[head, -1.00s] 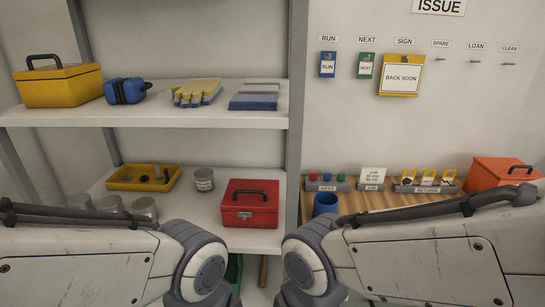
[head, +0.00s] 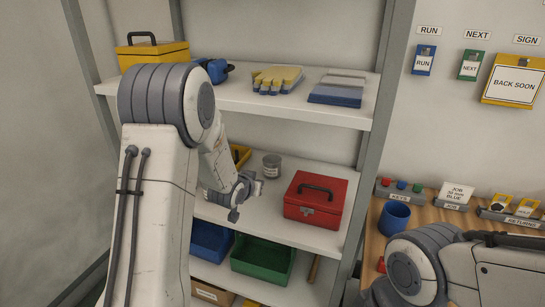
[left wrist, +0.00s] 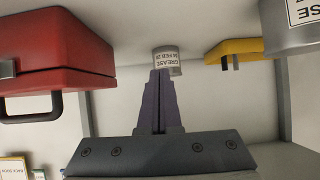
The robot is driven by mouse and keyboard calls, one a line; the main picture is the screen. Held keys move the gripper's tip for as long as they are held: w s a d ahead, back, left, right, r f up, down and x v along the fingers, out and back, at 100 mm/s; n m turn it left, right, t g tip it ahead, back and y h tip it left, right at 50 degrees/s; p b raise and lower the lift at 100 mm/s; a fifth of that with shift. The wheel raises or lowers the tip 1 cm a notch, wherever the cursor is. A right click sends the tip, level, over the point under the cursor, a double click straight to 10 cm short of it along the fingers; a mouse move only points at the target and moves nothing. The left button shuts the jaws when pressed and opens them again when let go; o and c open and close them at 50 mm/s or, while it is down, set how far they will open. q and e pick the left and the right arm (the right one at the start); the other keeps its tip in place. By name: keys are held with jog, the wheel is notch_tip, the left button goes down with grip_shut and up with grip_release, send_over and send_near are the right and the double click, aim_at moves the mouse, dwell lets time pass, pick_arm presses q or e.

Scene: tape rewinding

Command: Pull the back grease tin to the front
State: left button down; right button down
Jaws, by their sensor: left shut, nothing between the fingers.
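The back grease tin (head: 272,165) is a small grey tin standing on the lower-middle shelf, behind and left of the red toolbox. In the left wrist view, which looks upside down, the tin (left wrist: 167,58) shows its "GREASE" label straight beyond my fingertips. My left gripper (head: 258,188) reaches over this shelf, just in front of the tin. In the wrist view its fingers (left wrist: 160,75) are shut with nothing between them. They overlap the tin's edge in the picture; I cannot tell if they touch. My right gripper is out of view.
The red toolbox (head: 317,200) stands close on the right. A yellow tray (head: 241,155) is partly hidden behind my left arm. Another grey tin (left wrist: 296,30) is near in the wrist view. The upper shelf (head: 225,94) hangs above.

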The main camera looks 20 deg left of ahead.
pick_arm(q)
jog(key=w, duration=0.1)
jog(key=w+a+t, duration=0.1)
jog(key=w+r+t, duration=0.1)
jog(key=w, duration=0.1)
jog(key=shift+a+h, duration=0.2)
jog(key=shift+h, duration=0.1)
jog(key=p, duration=0.4)
send_near(274, 158)
jog(key=w, duration=0.6)
jog(key=shift+d+f, duration=0.1)
jog(key=shift+f, duration=0.15)
jog(key=shift+w+f, duration=0.1)
jog(key=shift+w, duration=0.2)
jog(key=shift+f+b, duration=0.3)
jog(key=shift+f, duration=0.5)
jog(key=shift+s, duration=0.1)
jog(key=shift+f, duration=0.15)
